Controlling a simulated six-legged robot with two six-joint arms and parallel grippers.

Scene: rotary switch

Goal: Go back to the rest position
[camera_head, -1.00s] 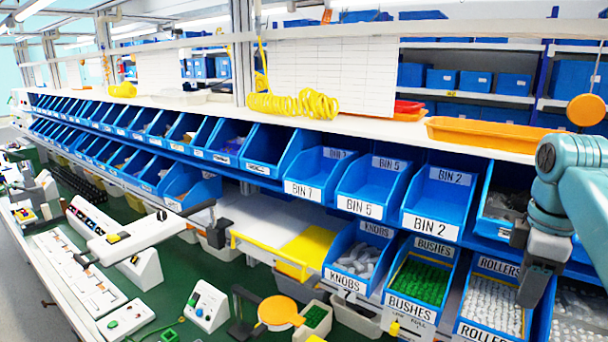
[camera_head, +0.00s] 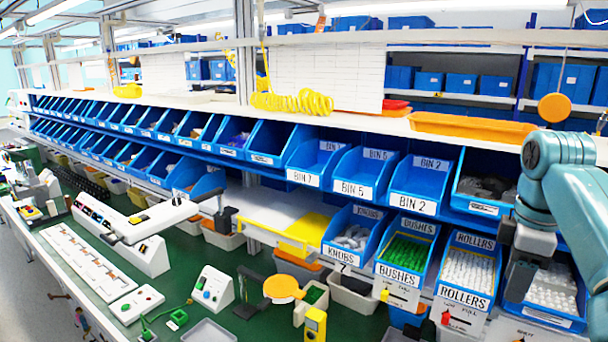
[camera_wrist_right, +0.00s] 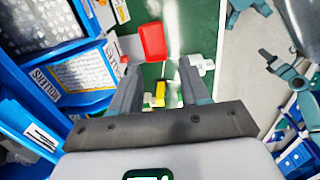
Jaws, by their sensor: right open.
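My right gripper (camera_head: 514,262) hangs in front of the rollers bin at the right of the head view, pointing down. In the right wrist view its two fingers (camera_wrist_right: 160,82) stand apart with nothing between them. A red tray-like thing (camera_wrist_right: 152,42) and the green bench top show beyond the fingertips. My left gripper is not in view.
The rollers bin (camera_head: 466,296) and bushes bin (camera_head: 399,277) stand close beside my right gripper, with the knobs bin (camera_head: 342,256) further left. An orange tray (camera_head: 470,127) lies on the shelf above. Small devices stand on the green bench, with an orange disc (camera_head: 282,289) among them.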

